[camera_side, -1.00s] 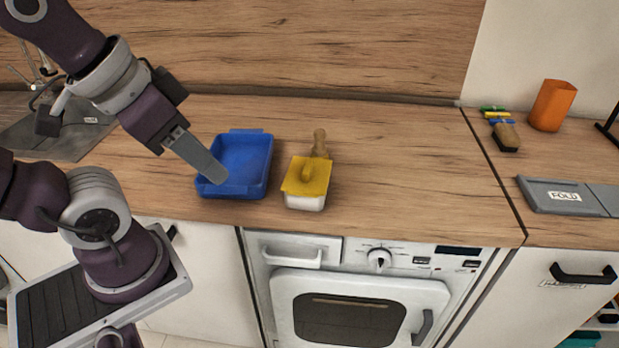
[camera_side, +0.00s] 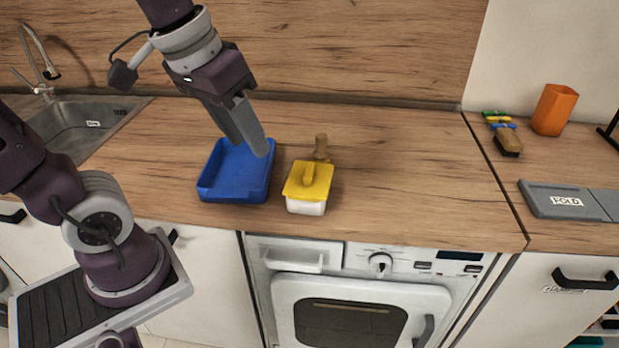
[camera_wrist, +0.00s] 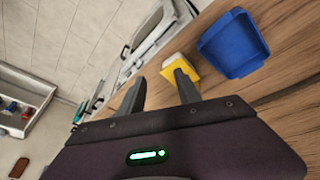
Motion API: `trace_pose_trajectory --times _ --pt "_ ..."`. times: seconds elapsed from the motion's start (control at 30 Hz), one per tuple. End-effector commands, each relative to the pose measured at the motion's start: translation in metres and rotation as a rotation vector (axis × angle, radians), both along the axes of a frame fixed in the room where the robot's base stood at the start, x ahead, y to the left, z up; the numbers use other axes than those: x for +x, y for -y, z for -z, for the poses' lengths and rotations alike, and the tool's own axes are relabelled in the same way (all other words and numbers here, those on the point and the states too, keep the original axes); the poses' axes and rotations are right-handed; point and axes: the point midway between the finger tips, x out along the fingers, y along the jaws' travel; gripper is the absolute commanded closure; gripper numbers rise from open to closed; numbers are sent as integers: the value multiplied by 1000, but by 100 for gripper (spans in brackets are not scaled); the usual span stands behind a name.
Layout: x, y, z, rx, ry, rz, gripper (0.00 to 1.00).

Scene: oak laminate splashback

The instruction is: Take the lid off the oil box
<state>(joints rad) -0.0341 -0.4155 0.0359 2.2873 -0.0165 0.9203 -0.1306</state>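The oil box (camera_side: 306,207) is a small white box on the counter, with a yellow lid (camera_side: 318,190) on top that has a raised handle. In the wrist view the yellow lid (camera_wrist: 171,73) lies beyond the fingertips, partly hidden by one finger, with the white box (camera_wrist: 170,59) just showing. My gripper (camera_side: 258,146) is above the blue tray, up and left of the oil box, and touches neither. In the wrist view my gripper (camera_wrist: 159,82) has its two fingers spread apart with nothing between them.
A blue tray (camera_side: 207,180) stands just left of the oil box. A wooden-handled item (camera_side: 321,146) is right behind the box, its lower part hidden. The counter to the right is clear up to a grey board (camera_side: 560,199), brushes (camera_side: 506,138) and an orange cup (camera_side: 554,109).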

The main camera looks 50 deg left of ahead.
Motion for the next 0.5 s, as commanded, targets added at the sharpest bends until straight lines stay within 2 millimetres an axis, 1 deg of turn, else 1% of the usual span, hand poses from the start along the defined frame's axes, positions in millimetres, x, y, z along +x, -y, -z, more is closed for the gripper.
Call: trace_pose_trajectory --times 0.03,0.07,0.1,0.17,0.2,0.3,0.33,0.4,0.5 --pt "31 -8 6 -26 -66 -78 60" --pt "49 -14 11 -40 -101 -128 60" --pt "71 -21 20 -56 -144 -192 60" --pt "101 -33 38 -71 -204 -283 60" --pt "117 -41 52 -77 -239 -335 60" --pt "147 -56 81 -85 -302 -436 60" --pt "152 -60 89 -85 -316 -459 60" --pt "160 -65 100 -86 -335 -491 60" --pt "164 -67 112 -86 -348 -508 60"
